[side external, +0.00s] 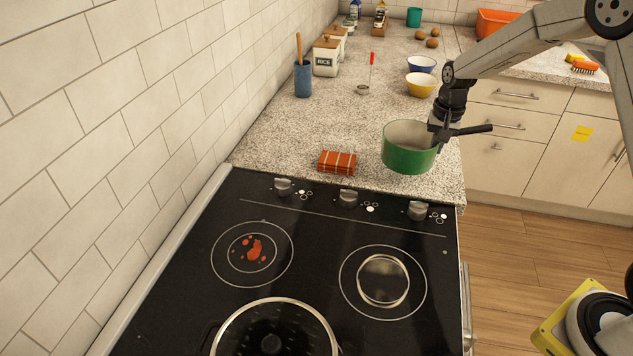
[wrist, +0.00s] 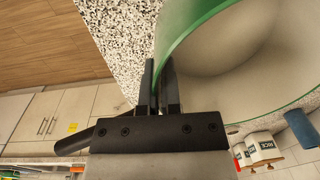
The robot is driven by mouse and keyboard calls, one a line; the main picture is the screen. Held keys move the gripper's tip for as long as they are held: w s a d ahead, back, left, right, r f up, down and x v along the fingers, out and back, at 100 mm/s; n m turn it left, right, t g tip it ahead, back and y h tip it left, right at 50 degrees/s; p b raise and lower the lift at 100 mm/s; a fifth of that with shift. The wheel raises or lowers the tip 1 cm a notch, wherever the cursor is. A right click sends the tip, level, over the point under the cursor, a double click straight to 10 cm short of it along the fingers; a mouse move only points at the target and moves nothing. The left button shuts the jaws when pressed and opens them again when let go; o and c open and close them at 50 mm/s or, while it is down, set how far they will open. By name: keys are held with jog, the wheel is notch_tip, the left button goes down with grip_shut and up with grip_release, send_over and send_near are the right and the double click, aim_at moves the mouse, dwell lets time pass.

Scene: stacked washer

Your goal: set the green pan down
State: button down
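The green pan (side external: 408,158), pale inside with a dark handle pointing right, is upright at the right edge of the speckled counter (side external: 290,140). Its base appears a little above the counter, though the gap is hard to judge. My gripper (side external: 440,135) is at the pan's handle-side rim. In the wrist view my gripper's two dark fingers (wrist: 160,90) are close together with the green pan's wall (wrist: 185,30) between them, so it looks shut on the rim. The fingertips' contact is partly hidden.
The black hob (side external: 310,225) has a red spill (side external: 256,248) on the left burner, a clear round lid (side external: 382,280) on the right burner and a glass-lidded pot (side external: 275,330) in front. Bowls (side external: 420,84) stand behind.

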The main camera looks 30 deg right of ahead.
jog(key=shift+w+f, duration=0.25)
jog(key=shift+w, duration=0.05)
jog(key=shift+w+f, duration=0.1)
jog(key=shift+w+d+f, duration=0.1)
jog(key=shift+w+f, duration=0.05)
jog(key=shift+f, duration=1.6)
jog(key=shift+f, duration=0.1)
jog(key=c, duration=0.8)
grip_release()
jog(key=r, duration=1.2)
jog(key=shift+s+d+r, duration=0.1)
jog(key=shift+s+d, duration=0.1)
jog(key=shift+s, duration=0.05)
